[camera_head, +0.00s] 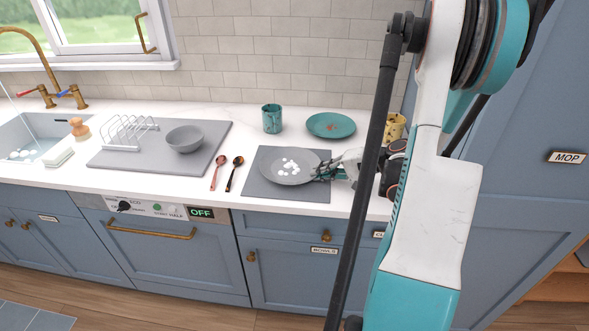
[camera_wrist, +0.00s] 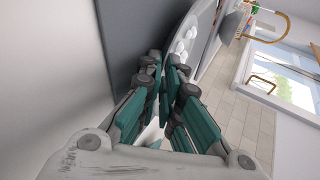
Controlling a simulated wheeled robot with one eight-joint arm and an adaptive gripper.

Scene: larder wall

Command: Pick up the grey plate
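The grey plate (camera_head: 288,167) lies on a dark grey mat (camera_head: 262,190) on the white counter, with several white spots on its face. In the wrist view, part of the plate (camera_wrist: 202,42) shows beyond my fingers. My gripper (camera_head: 326,171) is at the plate's right rim, coming in low from the right. In the wrist view, the fingers of my gripper (camera_wrist: 167,76) are close together at the near rim. The fingers hide that part of the rim, so I cannot tell whether they grip it. The plate appears to rest on the mat.
A teal cup (camera_head: 272,119) and a teal plate (camera_head: 331,125) stand behind the mat. Two spoons (camera_head: 226,174) lie to its left. Further left, a grey board (camera_head: 190,162) bears a bowl (camera_head: 185,139) and a rack (camera_head: 128,130). A yellow patterned cup (camera_head: 395,128) stands behind my arm.

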